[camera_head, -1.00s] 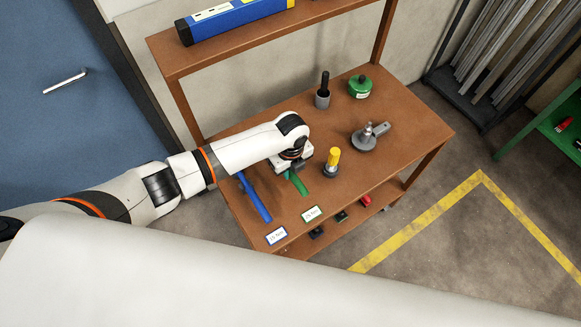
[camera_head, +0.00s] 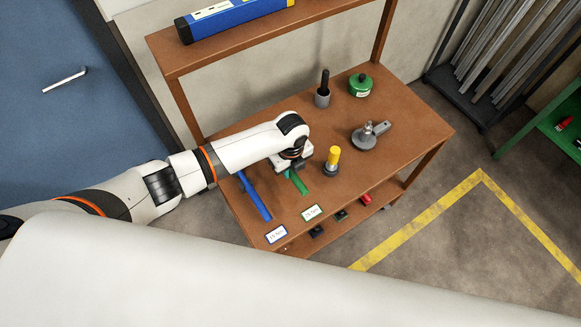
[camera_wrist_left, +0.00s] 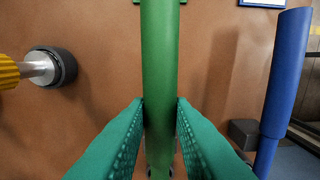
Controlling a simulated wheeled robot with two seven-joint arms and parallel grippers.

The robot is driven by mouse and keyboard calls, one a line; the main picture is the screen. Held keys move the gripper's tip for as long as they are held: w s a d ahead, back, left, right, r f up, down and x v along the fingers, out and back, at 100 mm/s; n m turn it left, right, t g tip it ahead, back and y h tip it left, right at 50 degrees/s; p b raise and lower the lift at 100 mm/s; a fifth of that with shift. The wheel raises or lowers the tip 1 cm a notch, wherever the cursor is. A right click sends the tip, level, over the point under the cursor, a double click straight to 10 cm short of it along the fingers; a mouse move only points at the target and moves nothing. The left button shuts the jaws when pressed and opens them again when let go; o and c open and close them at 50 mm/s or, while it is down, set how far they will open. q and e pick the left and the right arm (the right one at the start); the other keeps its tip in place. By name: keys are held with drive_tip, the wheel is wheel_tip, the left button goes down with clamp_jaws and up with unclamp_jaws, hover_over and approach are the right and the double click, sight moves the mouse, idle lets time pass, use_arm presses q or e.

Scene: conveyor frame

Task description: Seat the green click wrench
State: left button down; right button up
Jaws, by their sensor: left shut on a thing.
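The green click wrench (camera_head: 297,182) shows in the head view as a short green length sticking out from under my left gripper (camera_head: 287,165), above the brown bench. In the left wrist view the green handle (camera_wrist_left: 160,60) runs upright through the middle. My left gripper's teal fingers (camera_wrist_left: 160,135) are shut on it from both sides. The rest of the wrench is hidden under the gripper and wrist. A blue wrench (camera_head: 254,197) stands to its left in the head view; it also shows at the right in the wrist view (camera_wrist_left: 285,75). My right gripper is out of view.
The brown bench (camera_head: 408,147) holds a yellow-handled tool (camera_head: 333,158) close right of the gripper, a grey ratchet-like tool (camera_head: 366,138), a green container (camera_head: 360,86) and a grey cup (camera_head: 322,97). Label cards (camera_head: 311,213) lie at the front edge. A shelf (camera_head: 160,55) overhangs the back.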

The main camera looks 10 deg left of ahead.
use_arm(q)
drive_tip(key=shift+f+b, duration=0.8)
drive_tip(key=shift+f, duration=0.5)
drive_tip(key=c, duration=1.2)
unclamp_jaws()
drive_tip(key=shift+r, duration=0.1)
wheel_tip(320, 180, up, 12)
drive_tip(key=shift+s+f+b, duration=0.1)
drive_tip(key=shift+b, duration=0.65)
